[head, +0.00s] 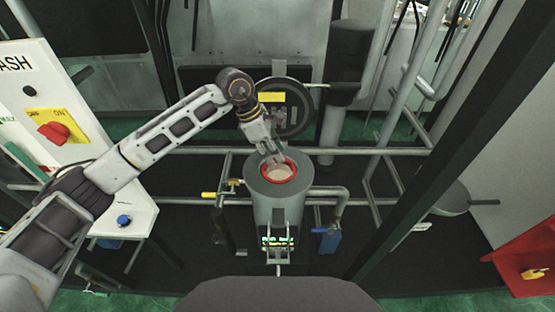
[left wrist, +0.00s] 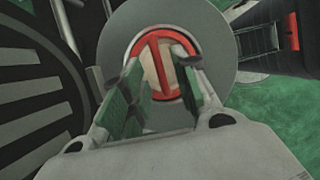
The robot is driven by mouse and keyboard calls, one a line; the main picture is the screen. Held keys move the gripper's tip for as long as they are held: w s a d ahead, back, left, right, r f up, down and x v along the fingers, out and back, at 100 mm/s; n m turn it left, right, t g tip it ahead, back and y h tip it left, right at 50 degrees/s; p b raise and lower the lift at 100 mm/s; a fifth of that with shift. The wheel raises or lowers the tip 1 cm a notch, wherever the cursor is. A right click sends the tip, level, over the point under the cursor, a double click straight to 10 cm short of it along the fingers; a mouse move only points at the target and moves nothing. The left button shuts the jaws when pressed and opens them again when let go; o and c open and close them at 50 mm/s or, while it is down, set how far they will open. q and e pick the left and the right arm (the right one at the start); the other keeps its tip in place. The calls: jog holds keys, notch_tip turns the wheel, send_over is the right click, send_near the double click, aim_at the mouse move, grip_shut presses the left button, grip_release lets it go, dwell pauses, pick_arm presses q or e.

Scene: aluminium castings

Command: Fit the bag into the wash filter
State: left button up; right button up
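The wash filter (head: 265,205) is an upright grey cylinder in the middle of the head view, its top open. The bag's red ring (head: 292,173) lies in the mouth with a pale inside; the left wrist view shows the ring with a red bar (left wrist: 154,66) across it. I cannot tell how deep the bag sits. My left gripper (head: 274,157) is just above the ring, coming from behind it. In the left wrist view its green-padded fingers (left wrist: 158,60) are apart, with the bar showing between and beyond them. My right gripper is not in view.
The round dark lid (head: 303,118) with a yellow label (head: 271,97) stands open behind the filter. Pipes run beside and behind it, with a yellow valve handle (head: 209,195) at left. A wash panel (head: 95,165) stands left; a red surface (head: 528,240) is at far right.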

pick_arm(q)
jog(key=b+v, duration=0.1)
jog(key=v, duration=0.7)
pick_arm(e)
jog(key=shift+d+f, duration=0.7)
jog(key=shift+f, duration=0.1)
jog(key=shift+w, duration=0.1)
